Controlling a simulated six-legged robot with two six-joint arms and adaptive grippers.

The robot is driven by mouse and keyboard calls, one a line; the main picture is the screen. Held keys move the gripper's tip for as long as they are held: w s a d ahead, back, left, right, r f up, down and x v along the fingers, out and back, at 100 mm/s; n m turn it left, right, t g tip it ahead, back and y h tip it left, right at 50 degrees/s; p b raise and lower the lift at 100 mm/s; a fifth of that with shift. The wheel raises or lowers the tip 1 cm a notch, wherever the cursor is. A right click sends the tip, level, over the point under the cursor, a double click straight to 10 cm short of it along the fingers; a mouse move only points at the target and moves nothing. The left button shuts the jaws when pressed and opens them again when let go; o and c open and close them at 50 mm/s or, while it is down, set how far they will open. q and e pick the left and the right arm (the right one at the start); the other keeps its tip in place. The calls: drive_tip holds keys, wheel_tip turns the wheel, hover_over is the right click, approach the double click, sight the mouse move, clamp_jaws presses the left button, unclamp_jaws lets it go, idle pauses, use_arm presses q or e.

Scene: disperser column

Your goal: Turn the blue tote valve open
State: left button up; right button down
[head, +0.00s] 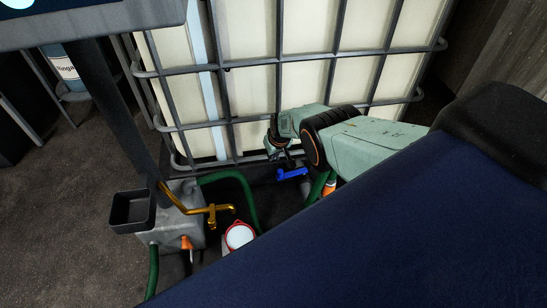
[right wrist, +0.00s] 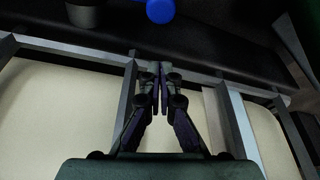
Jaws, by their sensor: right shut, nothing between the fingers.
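The blue tote valve handle (head: 292,174) sits low at the front of the caged tote (head: 275,60), pointing sideways in the head view. In the right wrist view a blue rounded part (right wrist: 160,10), likely the valve handle, shows at the top edge, beyond the fingertips. My right gripper (head: 283,155) is just above and left of the handle in the head view, seemingly apart from it. In the right wrist view the right gripper's fingers (right wrist: 157,72) are closed together with nothing between them. The valve body is mostly hidden by my arm. My left gripper is not in view.
A grey box with a yellow tap (head: 212,209) and a small black tray (head: 132,209) stands at left. Green hoses (head: 238,185) run near the valve. A red and white round item (head: 239,236) lies below. Cage bars (right wrist: 70,52) are close to my right gripper.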

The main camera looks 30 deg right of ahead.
drive_tip(key=shift+s+a+f, duration=0.1)
drive_tip(key=shift+s+f, duration=0.15)
drive_tip(key=shift+s, duration=0.7)
drive_tip(key=shift+s+a+f, duration=0.1)
drive_tip(key=shift+s+f, duration=0.1)
drive_tip(key=shift+s, duration=0.7)
drive_tip(key=shift+d+p, duration=0.1)
drive_tip(key=shift+p, duration=0.2)
drive_tip(key=shift+s+n+p, duration=0.3)
drive_tip(key=shift+p, duration=0.4)
